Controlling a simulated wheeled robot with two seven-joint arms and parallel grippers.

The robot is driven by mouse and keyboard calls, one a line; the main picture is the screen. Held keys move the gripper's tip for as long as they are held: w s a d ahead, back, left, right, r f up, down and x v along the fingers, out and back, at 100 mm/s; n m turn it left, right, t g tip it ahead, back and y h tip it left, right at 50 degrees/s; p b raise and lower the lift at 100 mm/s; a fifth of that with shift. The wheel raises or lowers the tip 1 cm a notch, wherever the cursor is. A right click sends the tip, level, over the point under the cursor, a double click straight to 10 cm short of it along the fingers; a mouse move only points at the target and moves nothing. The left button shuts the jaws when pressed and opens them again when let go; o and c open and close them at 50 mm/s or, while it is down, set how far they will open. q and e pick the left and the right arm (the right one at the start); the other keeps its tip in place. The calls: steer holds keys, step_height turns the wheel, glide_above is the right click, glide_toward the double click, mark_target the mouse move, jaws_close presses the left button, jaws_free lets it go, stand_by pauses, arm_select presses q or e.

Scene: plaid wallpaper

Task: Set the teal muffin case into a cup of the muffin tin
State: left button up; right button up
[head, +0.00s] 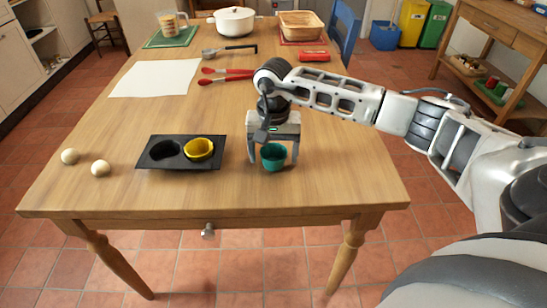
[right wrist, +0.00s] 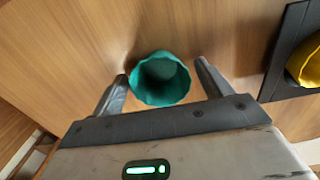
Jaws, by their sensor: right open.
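The teal muffin case (head: 273,157) stands upright on the table, right of the muffin tin; it also shows in the right wrist view (right wrist: 160,78). The black muffin tin (head: 180,164) has a yellow case (head: 199,149) in its right cup, and its left cup (head: 165,150) is empty. The tin's edge also shows in the right wrist view (right wrist: 284,52). My right gripper (head: 273,160) points down over the teal case, open, with one finger on each side of it. In the right wrist view, gaps show between the fingers and the case. My left gripper is not in view.
Two pale balls (head: 85,163) lie left of the tin. A white sheet (head: 155,78), red tongs (head: 226,75) and a dark utensil (head: 229,49) lie farther back. The table between the tin and the sheet is clear. The table's front edge is close to the tin.

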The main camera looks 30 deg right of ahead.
steer(key=c, duration=1)
